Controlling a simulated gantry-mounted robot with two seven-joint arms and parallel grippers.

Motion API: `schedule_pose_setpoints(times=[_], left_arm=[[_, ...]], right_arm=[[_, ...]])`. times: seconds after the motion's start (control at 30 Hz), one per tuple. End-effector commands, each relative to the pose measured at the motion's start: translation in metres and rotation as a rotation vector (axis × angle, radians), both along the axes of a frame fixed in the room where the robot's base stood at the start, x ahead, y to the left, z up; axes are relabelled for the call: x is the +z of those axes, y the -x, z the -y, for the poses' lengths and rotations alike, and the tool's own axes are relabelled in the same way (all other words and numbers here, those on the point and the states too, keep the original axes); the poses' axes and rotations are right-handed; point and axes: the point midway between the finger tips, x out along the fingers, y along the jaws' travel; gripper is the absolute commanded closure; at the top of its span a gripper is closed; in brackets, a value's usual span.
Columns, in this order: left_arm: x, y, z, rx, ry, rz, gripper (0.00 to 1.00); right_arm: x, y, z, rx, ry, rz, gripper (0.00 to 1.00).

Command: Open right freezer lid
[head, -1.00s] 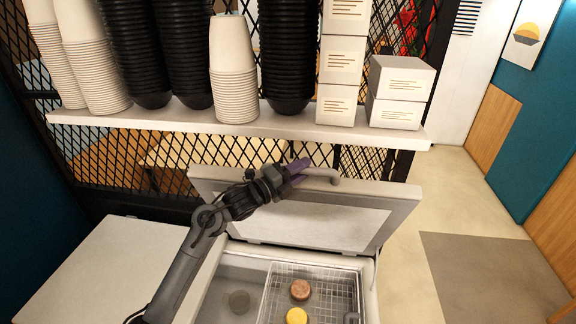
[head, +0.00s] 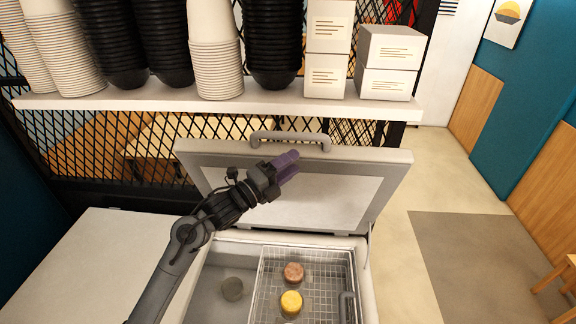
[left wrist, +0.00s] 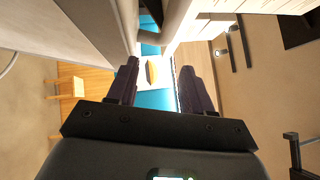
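The right freezer lid (head: 390,185) stands raised and tilted back at the rear of the chest, with its pale inner panel facing me. Its grey bar handle (head: 290,136) shows along the top edge. My left gripper (head: 287,164), with purple fingers, is in front of the inner side of the lid, below the handle and apart from it. In the left wrist view its two fingers (left wrist: 160,85) are spread with nothing between them. Whether it touches the lid panel I cannot tell. My right gripper is not in view.
The open freezer (head: 366,290) holds a wire basket (head: 330,280) with a brown patty (head: 293,272) and a yellow patty (head: 291,301). A dark round piece (head: 232,289) lies left of it. A shelf (head: 260,119) with cups, bowls and boxes is above.

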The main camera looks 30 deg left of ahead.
Motion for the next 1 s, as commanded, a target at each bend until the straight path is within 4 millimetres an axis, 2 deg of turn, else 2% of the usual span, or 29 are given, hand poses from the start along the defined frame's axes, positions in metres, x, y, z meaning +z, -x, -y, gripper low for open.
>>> schedule_pose_setpoints(times=[0.27,0.7,1.0], left_arm=[[-0.004,0.010,-0.005,0.001,-0.001,0.000,0.49],[-0.018,0.074,-0.031,0.000,-0.004,-0.002,0.49],[-0.020,0.097,-0.041,-0.001,-0.001,0.000,0.49]], right_arm=[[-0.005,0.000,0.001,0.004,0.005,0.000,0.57],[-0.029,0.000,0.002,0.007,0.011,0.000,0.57],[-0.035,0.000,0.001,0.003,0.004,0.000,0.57]])
